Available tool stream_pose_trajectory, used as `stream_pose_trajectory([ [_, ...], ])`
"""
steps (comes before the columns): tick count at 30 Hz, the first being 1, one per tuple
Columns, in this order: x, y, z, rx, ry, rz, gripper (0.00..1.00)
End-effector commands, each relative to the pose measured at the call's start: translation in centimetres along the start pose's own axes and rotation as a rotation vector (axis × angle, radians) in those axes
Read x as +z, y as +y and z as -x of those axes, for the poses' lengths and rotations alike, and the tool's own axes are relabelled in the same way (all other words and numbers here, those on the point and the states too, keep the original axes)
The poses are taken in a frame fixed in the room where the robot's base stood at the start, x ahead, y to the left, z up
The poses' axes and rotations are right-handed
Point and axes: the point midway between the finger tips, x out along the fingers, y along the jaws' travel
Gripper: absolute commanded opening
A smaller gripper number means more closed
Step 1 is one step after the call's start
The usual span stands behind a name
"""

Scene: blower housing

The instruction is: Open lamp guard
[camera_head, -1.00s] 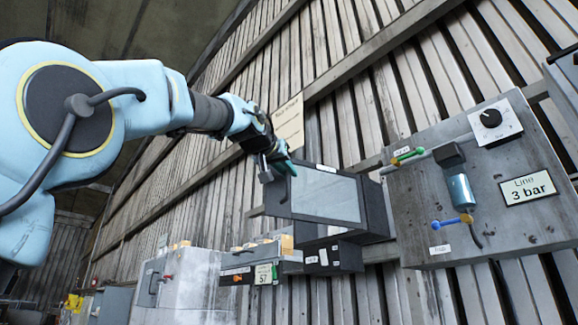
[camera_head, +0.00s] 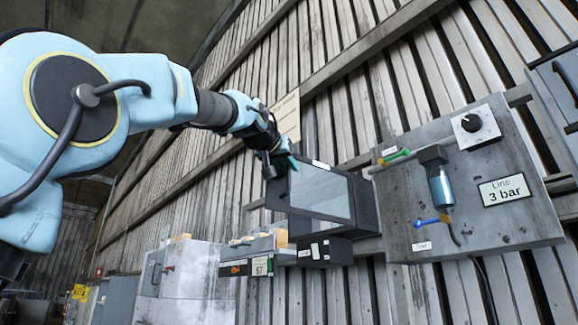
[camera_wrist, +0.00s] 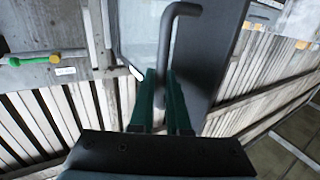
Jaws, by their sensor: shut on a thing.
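The lamp guard (camera_head: 321,190) appears to be the pale, glazed front in a dark frame on a dark box (camera_head: 366,205) on the slatted wall. Its pale panel (camera_wrist: 138,30) and dark frame (camera_wrist: 215,45) also show in the wrist view. A dark bent bar handle (camera_wrist: 168,45) runs down between the green fingers of my gripper (camera_wrist: 166,108), which is shut on it. In the head view my gripper (camera_head: 284,165) is at the guard's upper left edge. I cannot tell whether the guard stands ajar.
A grey panel (camera_head: 470,215) with a dial, a blue cylinder, green and blue handles and a "3 bar" sign is on the right. A small dark box (camera_head: 325,252) sits under the guard. Grey cabinets (camera_head: 195,275) stand lower left. A sign (camera_head: 286,115) is behind my wrist.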

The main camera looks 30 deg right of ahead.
Motion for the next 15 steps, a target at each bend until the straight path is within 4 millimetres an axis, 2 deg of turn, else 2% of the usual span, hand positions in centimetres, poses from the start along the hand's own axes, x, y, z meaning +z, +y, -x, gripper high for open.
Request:
stream_pose_trajectory([
  [2,0.01,0.07,-0.03,0.001,0.000,0.001,0.00],
  [3,0.01,0.07,-0.03,0.001,0.000,0.001,0.18],
  [6,0.02,0.05,-0.03,0.001,0.000,0.000,0.27],
  [15,0.08,0.01,0.36,0.000,0.001,0.000,0.27],
])
